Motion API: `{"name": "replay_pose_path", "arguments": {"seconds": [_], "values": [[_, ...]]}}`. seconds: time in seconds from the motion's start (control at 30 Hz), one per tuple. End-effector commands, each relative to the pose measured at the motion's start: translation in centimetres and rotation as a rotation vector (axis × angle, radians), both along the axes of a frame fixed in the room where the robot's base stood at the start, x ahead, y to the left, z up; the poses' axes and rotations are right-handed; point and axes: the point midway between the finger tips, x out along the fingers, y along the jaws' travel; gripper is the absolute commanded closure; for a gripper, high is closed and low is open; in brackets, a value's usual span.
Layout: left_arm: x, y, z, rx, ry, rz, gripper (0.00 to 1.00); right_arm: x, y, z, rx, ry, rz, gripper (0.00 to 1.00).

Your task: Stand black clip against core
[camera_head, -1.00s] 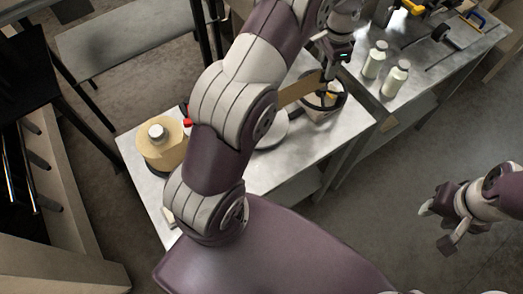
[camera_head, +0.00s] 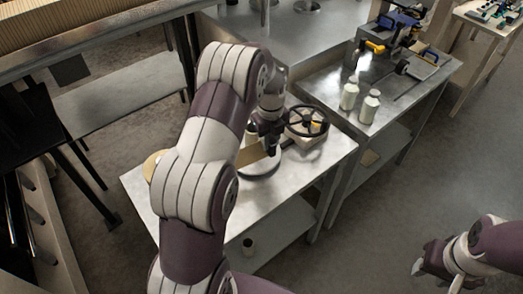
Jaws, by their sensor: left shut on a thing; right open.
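My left gripper (camera_head: 268,143) is over the small metal table, shut on what looks like the tan kraft strip (camera_head: 250,155). The strip slants down and left from the jaws, above a round grey disc (camera_head: 262,168). The tan kraft roll (camera_head: 151,166) shows only as a sliver at the table's left; my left arm hides the rest of it and its core. I cannot make out a black clip. My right gripper (camera_head: 437,264) is open and empty at the lower right, over the floor, away from the table.
A black spoked wheel (camera_head: 307,121) on a light box stands at the table's back right, close to my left gripper. Two white bottles (camera_head: 359,100) stand on the neighbouring metal bench. A small dark cup (camera_head: 248,244) is on the lower shelf. The table's front right is bare.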

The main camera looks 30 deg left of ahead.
Motion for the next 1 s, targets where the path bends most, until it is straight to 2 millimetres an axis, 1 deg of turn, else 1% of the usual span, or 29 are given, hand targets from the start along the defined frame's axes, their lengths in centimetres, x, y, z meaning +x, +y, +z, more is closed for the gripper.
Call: {"name": "replay_pose_path", "arguments": {"seconds": [0.03,0.13,0.2,0.3,0.4,0.77,0.8,0.83,0.87,1.0], "values": [[-0.3,0.9,-0.3,-0.001,0.003,0.003,1.0,0.0,0.0,0.5,0.0,0.0,0.0,0.57],[-0.5,2.1,-1.2,0.0,0.001,0.001,1.0,0.0,0.0,0.7,0.0,0.001,0.0,0.57],[-0.6,2.4,-1.9,0.0,0.001,0.001,1.0,0.0,0.0,1.0,0.0,0.001,0.0,0.57],[-0.6,2.3,-3.7,-0.001,0.004,0.0,1.0,0.0,0.0,1.6,0.0,0.001,0.0,0.57],[-0.6,2.3,-5.2,0.0,0.001,0.0,1.0,0.0,0.0,1.9,0.0,0.001,0.0,0.57],[-0.5,2.3,-5.9,0.0,0.0,0.001,1.0,0.0,0.0,1.5,0.0,0.001,0.0,0.57],[-0.5,2.3,-5.8,0.0,0.0,0.001,0.65,0.0,0.0,1.5,0.0,0.001,0.0,0.57],[-0.5,2.3,-5.8,0.0,0.0,0.001,0.55,0.0,0.0,1.6,0.0,0.001,0.0,0.57],[-0.5,2.3,-5.8,0.0,0.0,0.001,0.49,0.0,0.0,1.6,0.0,0.001,0.0,0.57],[-0.5,2.3,-5.8,0.0,0.0,0.001,0.49,0.0,0.0,1.6,0.0,0.001,0.0,0.57]]}}
